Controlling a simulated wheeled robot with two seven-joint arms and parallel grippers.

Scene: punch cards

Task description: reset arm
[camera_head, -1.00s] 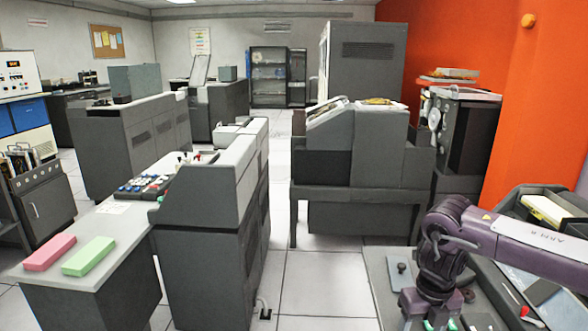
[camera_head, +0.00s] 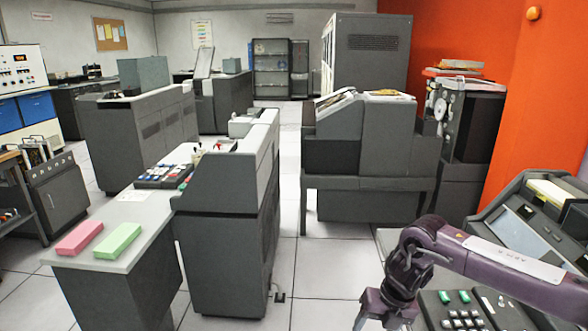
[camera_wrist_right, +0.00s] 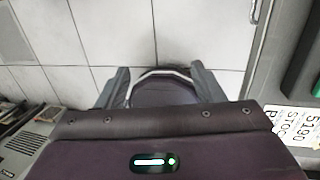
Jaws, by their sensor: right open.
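My right arm, purple, comes in from the right in the head view. Its gripper (camera_head: 378,318) hangs low at the bottom edge, partly cut off, just left of the keyed console. In the right wrist view the gripper (camera_wrist_right: 163,84) has its two grey fingers apart, with nothing between them but a dark rounded part of my own body and floor tiles. My left gripper is in neither view.
A console (camera_head: 533,243) with keys stands close by my right arm. At left, a pink block (camera_head: 79,238) and a green block (camera_head: 118,241) lie on a grey desk (camera_head: 133,262). Tiled floor (camera_head: 335,262) is free in the middle.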

